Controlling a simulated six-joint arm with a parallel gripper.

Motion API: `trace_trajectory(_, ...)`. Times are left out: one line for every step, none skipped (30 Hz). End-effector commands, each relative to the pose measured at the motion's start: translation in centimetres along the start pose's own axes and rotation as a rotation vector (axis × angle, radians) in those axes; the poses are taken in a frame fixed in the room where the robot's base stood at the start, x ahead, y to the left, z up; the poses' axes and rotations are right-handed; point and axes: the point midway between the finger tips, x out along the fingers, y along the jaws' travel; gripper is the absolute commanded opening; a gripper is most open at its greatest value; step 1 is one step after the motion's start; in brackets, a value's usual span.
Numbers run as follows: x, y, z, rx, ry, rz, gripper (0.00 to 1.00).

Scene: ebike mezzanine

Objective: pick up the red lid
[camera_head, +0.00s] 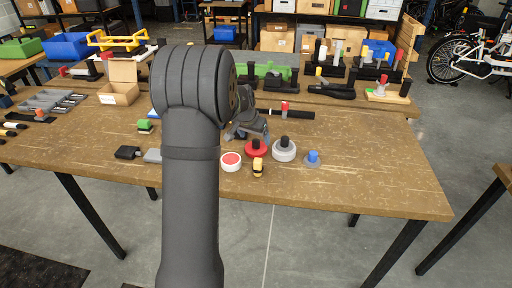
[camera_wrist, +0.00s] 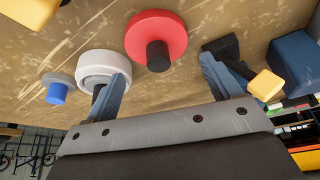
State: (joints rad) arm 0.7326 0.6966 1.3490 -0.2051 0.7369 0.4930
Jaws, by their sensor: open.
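The red lid (camera_head: 256,148) is a red disc with a black knob, lying on the wooden table in front of my arm. In the wrist view the red lid (camera_wrist: 155,35) is at top centre, its black knob pointing towards the space between my fingers. My gripper (camera_wrist: 165,75) is open, one finger either side of the knob's line, with nothing held between them. In the head view my gripper (camera_head: 250,127) is just behind the lid, partly hidden by my own arm. I cannot tell the exact gap to the lid.
A white-grey disc with a black knob (camera_head: 284,150) sits right of the lid. Further right is a blue-knobbed piece (camera_head: 312,158). A red-topped white disc (camera_head: 231,161) and a small yellow-black piece (camera_head: 258,168) are nearer the front. The table's right front is clear.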

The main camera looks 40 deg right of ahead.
Motion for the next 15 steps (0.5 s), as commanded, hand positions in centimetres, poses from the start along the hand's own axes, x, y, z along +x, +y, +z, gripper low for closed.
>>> trace_trajectory(0.7, 0.1, 0.2, 0.000, -0.003, 0.001, 0.83)
trace_trajectory(1.1, 0.1, 0.3, 0.000, -0.003, 0.001, 0.83)
trace_trajectory(1.8, 0.1, 0.4, 0.000, -0.003, 0.001, 0.83)
trace_trajectory(2.3, 0.2, 0.6, 0.000, -0.004, 0.002, 0.83)
trace_trajectory(2.7, 0.2, 0.6, 0.000, -0.003, 0.002, 0.83)
trace_trajectory(3.3, 0.1, 0.6, 0.000, -0.002, 0.001, 0.83)
trace_trajectory(3.7, 0.1, 0.6, 0.000, -0.002, 0.001, 0.83)
trace_trajectory(4.0, 0.1, 0.6, 0.000, -0.002, 0.001, 0.83)
trace_trajectory(4.3, 0.1, 0.5, 0.000, -0.001, 0.001, 0.83)
trace_trajectory(4.4, 0.1, 0.5, 0.000, -0.001, 0.001, 0.83)
trace_trajectory(4.5, 0.1, 0.5, 0.000, 0.000, 0.000, 0.83)
trace_trajectory(4.5, 0.1, 0.5, 0.000, 0.000, 0.000, 0.83)
trace_trajectory(4.5, 0.1, 0.5, 0.000, 0.000, 0.000, 0.83)
trace_trajectory(4.5, 0.1, 0.5, 0.000, 0.000, 0.000, 0.83)
trace_trajectory(4.4, 0.1, 0.5, 0.000, 0.000, 0.000, 0.83)
